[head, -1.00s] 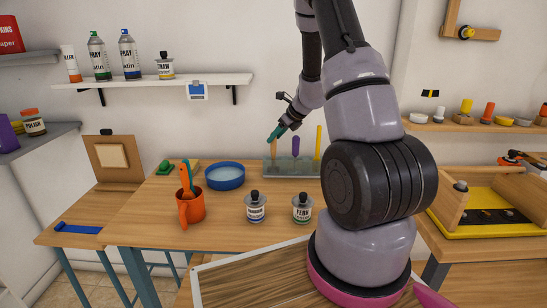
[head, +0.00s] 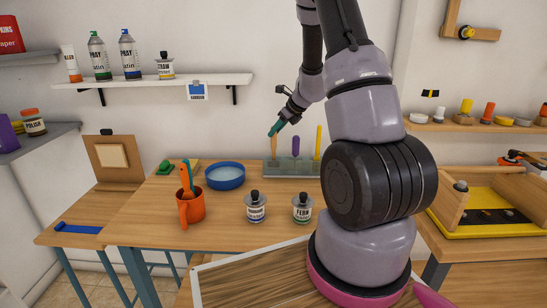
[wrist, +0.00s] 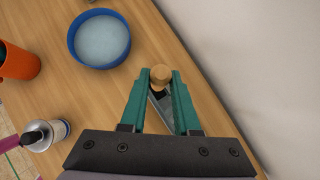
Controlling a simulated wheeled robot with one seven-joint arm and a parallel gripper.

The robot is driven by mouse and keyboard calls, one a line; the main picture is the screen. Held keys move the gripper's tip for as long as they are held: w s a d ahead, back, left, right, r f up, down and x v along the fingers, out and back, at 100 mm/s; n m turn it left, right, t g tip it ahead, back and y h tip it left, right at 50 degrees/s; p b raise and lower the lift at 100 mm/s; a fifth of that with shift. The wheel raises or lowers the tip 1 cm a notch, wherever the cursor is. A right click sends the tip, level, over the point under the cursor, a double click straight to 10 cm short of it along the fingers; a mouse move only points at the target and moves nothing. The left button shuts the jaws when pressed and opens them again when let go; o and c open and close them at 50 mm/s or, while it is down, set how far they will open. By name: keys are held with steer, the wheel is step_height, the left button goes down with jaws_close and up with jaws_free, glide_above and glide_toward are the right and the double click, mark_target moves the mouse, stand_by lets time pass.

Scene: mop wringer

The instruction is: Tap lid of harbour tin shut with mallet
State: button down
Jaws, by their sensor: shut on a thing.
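My gripper (head: 273,131) is at the back of the table, above the grey rack (head: 305,170). It is shut on an upright wooden-handled tool (head: 273,146). In the wrist view the tool's round wooden end (wrist: 160,75) sits between the teal fingertips; I cannot tell its head, so I cannot confirm it is the mallet. Two white-labelled tins with dark-knobbed tops stand at the front of the table. The left one (head: 256,210) seems to be the harbour tin, its label hard to read; the right one (head: 302,210) reads FERN. Whether either lid is fully seated cannot be seen.
Purple (head: 295,145) and yellow (head: 318,142) handles stand in the rack. A blue bowl (head: 225,184) and an orange mug with tools (head: 190,208) are left of the tins. The wall is close behind the rack. Bare tabletop lies between rack and tins.

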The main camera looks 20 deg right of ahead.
steer(key=shift+r, duration=3.35)
